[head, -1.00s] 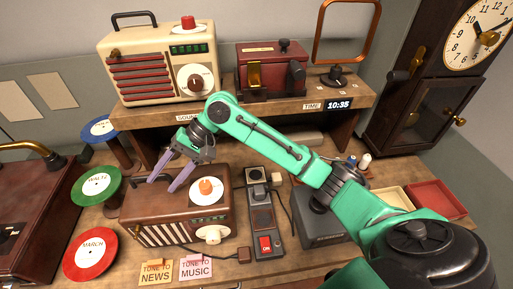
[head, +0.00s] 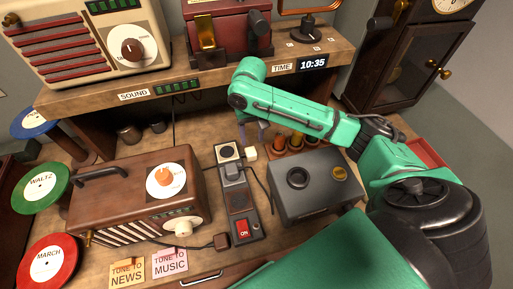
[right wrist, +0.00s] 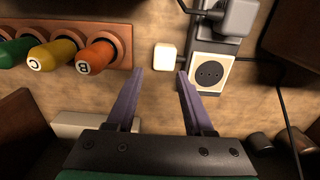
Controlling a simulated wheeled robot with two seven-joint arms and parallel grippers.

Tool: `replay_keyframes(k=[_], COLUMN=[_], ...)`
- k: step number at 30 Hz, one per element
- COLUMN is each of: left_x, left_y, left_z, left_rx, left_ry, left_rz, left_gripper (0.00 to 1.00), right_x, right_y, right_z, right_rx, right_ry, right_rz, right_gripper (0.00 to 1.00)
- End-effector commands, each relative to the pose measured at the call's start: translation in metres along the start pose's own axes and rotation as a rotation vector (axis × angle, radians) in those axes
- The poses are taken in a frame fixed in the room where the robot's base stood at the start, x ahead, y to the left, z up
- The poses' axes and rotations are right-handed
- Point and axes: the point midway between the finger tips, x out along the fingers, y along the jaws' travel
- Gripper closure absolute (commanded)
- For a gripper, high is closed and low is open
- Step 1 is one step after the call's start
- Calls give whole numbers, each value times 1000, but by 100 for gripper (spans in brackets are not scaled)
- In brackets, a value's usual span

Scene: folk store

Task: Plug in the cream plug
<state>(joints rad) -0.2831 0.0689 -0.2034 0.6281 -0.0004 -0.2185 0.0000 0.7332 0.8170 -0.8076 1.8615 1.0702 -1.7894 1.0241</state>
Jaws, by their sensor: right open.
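The cream plug (head: 250,153) lies on the bench just right of the power strip (head: 239,205). In the right wrist view the cream plug (right wrist: 165,57) is just beyond my fingertips, nearer the right finger. The strip's cream-framed socket (head: 228,151) is empty; it also shows in the right wrist view (right wrist: 210,73), beside the plug. My left gripper is out of view.
A red ON switch (head: 243,229) is lit at the strip's near end. A brown radio (head: 120,195) stands left, a grey box (head: 315,192) right. Coloured pegs in a wooden rack (right wrist: 70,22) are near my fingers. A shelf (head: 120,97) overhangs the back.

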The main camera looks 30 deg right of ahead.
Motion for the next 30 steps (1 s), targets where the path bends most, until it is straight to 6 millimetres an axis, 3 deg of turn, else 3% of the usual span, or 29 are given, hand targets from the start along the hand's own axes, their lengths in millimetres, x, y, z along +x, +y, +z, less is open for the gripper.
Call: replay_keyframes(k=[4,8,19,27,30], left_x=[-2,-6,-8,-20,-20], left_y=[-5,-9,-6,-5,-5], left_z=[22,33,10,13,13], left_rx=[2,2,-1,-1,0], left_ry=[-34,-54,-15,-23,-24], left_rz=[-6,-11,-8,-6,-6], left_gripper=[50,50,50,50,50], right_x=[1,15,25,68,74], right_y=[-1,-1,-2,-3,-3], right_z=[0,0,0,-1,-1], right_rx=[1,3,3,3,2], right_ry=[-1,-4,-2,-2,0], right_rz=[-2,-2,-3,-2,-3], right_gripper=[48,48,48,48,48])
